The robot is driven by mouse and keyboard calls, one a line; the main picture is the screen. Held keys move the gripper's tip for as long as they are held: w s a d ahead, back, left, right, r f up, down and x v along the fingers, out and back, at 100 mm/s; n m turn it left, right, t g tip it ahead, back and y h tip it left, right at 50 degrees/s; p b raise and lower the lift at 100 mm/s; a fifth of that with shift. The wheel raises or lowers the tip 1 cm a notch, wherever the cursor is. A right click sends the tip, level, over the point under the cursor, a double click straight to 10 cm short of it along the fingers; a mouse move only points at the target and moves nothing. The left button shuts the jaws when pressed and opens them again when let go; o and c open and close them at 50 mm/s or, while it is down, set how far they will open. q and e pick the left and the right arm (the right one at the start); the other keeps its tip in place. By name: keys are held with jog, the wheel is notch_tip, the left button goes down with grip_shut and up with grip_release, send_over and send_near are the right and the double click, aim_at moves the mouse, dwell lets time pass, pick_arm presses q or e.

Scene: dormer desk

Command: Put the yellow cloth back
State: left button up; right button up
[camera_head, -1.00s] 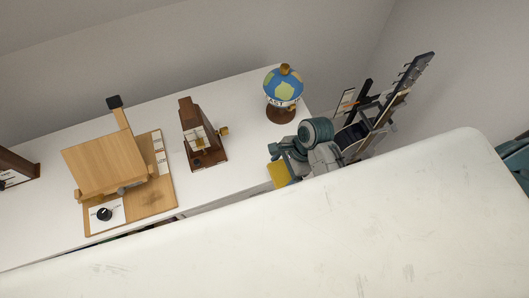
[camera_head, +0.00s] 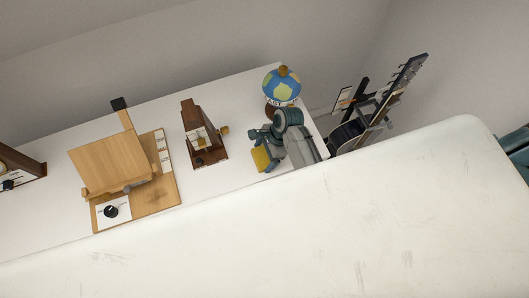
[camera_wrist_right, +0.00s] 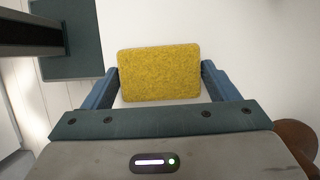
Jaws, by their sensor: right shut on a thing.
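The yellow cloth (camera_head: 262,159) is a flat, rounded rectangle. My right gripper (camera_head: 266,149) is shut on it, near the right end of the white desk, in front of the globe. In the right wrist view, the cloth (camera_wrist_right: 158,73) sits between the two blue fingers of the right gripper (camera_wrist_right: 159,78), with white surface behind it. I cannot tell whether the cloth touches the desk. My left gripper is not in view.
The globe (camera_head: 282,84) stands close behind my right gripper. A brown wooden stand (camera_head: 205,147) and a wooden board with an easel (camera_head: 110,160) are to the left. A dark rack (camera_head: 385,105) stands to the right.

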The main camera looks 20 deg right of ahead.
jog(key=o, duration=0.8)
jog(key=shift+f, duration=0.1)
jog(key=b+v, duration=0.2)
jog(key=v, duration=1)
jog(key=shift+s, duration=0.1)
